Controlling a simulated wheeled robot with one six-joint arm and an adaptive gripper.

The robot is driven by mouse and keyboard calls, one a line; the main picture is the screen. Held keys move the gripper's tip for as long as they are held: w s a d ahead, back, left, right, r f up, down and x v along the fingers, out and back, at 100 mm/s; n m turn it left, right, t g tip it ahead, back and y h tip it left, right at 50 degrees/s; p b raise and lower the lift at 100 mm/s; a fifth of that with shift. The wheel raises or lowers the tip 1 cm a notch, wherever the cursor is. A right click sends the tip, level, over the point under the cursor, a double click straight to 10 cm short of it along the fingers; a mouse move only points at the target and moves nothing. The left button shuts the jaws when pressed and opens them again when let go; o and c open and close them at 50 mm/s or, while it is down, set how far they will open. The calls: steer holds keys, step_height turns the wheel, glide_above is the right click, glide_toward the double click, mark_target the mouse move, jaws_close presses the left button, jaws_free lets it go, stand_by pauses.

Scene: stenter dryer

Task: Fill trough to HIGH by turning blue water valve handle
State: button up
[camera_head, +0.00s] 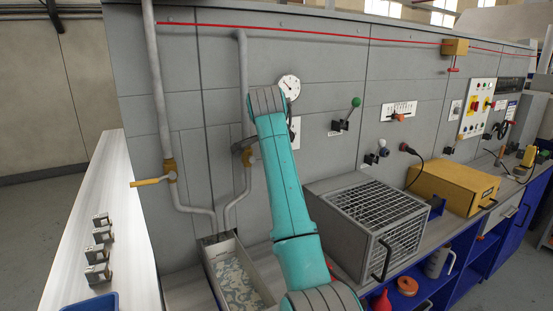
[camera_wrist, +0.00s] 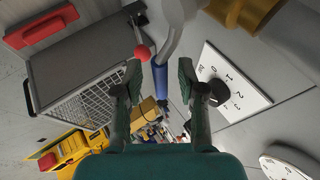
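The trough (camera_head: 210,268) stands below two pipes in the head view and shows a pale mottled surface inside; I cannot read a level mark. The left pipe's valve has a yellow handle (camera_head: 148,182) sticking out left. My gripper (camera_head: 240,147) is at the right pipe's valve (camera_head: 251,157), partly hiding it. In the wrist view, the blue valve handle (camera_wrist: 160,83) lies between the fingers of my open gripper (camera_wrist: 158,75), with a visible gap on both sides. The yellow valve body (camera_wrist: 240,14) is at the top right.
A grey box with a mesh top (camera_head: 333,211) stands right of my arm. A round gauge (camera_head: 289,87) and a green-knobbed lever (camera_head: 352,110) are on the wall panel. Small metal blocks (camera_head: 98,253) sit on the white ledge at left. A yellow box (camera_head: 452,187) stands farther right.

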steer(key=v, duration=1.1)
steer(key=shift+s+r, duration=0.2)
steer(key=shift+r, duration=0.1)
